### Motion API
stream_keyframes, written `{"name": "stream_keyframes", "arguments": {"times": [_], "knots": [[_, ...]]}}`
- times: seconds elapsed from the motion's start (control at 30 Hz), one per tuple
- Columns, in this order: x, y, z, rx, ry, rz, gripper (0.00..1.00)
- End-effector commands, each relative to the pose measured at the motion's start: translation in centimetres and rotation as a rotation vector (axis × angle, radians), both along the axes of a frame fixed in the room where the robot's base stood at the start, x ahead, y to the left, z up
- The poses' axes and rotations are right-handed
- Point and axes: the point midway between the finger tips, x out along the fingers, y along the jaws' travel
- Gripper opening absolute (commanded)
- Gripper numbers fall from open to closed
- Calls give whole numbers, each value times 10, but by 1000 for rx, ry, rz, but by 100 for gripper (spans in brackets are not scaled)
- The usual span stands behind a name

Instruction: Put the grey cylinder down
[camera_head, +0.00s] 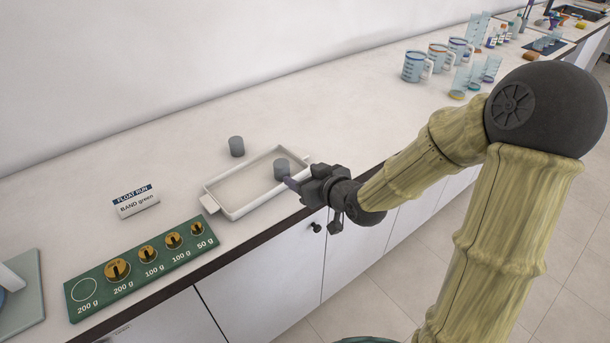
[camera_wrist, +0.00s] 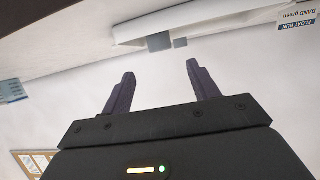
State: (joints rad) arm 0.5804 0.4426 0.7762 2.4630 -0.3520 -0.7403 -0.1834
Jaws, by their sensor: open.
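One grey cylinder (camera_head: 281,168) stands upright inside the white tray (camera_head: 233,213), near its right end. A second grey cylinder (camera_head: 236,146) stands on the counter behind the tray. My gripper (camera_head: 291,184) is at the tray's right end, close to the cylinder in the tray. In the wrist view my gripper (camera_wrist: 160,80) is open, with nothing between its fingers. That view is upside down and shows two small grey blocks, a larger one (camera_wrist: 159,42) and a smaller one (camera_wrist: 180,43), beyond the fingertips.
A green weight board (camera_head: 140,268) with brass weights and one empty ring lies front left. A "FLOAT RUN, BAND green" sign (camera_head: 135,201) stands behind it. Measuring jugs (camera_head: 416,66) and beakers stand at the far right. The counter behind the tray is mostly clear.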

Motion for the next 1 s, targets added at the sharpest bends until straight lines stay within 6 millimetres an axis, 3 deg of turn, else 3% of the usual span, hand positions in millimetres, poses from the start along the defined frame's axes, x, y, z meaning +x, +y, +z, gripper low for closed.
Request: {"name": "stream_keyframes", "arguments": {"times": [0.27,0.47,0.67,0.8,1.0], "knots": [[-1,-1,-2,-9,10,-3,60],[-19,-21,-29,-127,172,-60,60],[-69,-70,-53,-276,467,-226,60],[-114,-99,-53,-305,669,-361,60],[-168,-117,-46,-271,882,-489,60]]}}
